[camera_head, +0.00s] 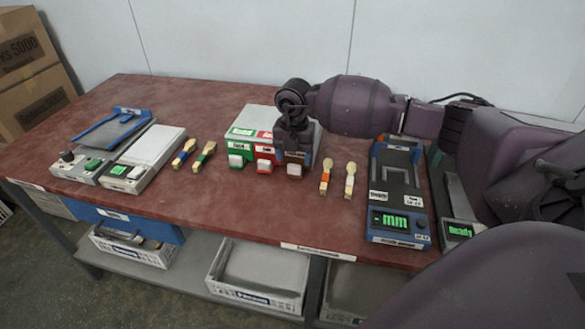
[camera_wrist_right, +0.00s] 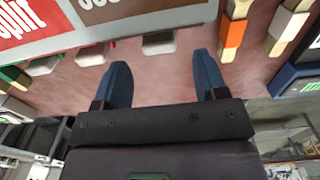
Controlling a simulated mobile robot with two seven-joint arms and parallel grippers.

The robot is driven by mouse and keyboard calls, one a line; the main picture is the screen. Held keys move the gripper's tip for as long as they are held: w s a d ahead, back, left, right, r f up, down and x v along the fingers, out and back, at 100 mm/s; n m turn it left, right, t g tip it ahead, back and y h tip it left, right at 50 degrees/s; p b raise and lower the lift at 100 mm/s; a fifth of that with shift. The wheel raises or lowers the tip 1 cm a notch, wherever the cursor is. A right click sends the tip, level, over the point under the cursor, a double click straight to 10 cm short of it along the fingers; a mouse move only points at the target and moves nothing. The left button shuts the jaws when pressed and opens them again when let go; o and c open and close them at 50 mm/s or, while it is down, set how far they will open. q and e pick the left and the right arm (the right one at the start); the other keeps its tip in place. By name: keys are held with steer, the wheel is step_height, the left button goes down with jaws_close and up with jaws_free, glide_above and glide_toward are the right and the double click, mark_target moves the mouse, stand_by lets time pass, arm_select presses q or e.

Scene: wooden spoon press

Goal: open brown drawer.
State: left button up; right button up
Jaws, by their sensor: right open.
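A small box with green, red and brown drawers (camera_head: 267,152) stands mid-table, each drawer with a pale front handle. The brown drawer (camera_head: 292,157) is at the right end and looks shut; its handle (camera_head: 295,170) shows below my gripper. My right gripper (camera_head: 293,132) comes in from the right over this drawer and hides part of it. In the right wrist view, my right gripper (camera_wrist_right: 162,72) is open, with two blue fingertips apart and nothing between them. The pale brown-drawer handle (camera_wrist_right: 158,43) lies just beyond the gap, not visibly touched. My left gripper is not in view.
Wooden spoons lie either side of the box, a green-marked one (camera_head: 203,156) on the left and an orange-marked one (camera_head: 325,176) on the right. Blue-and-grey devices (camera_head: 397,190) stand at right, a scale (camera_head: 150,145) at left. The red tabletop (camera_head: 240,205) in front is clear.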

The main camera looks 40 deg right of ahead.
mark_target(294, 166)
step_height(294, 166, down, 3)
steer(key=shift+f, duration=0.4)
steer(key=shift+f+b, duration=0.3)
steer(key=shift+f, duration=0.05)
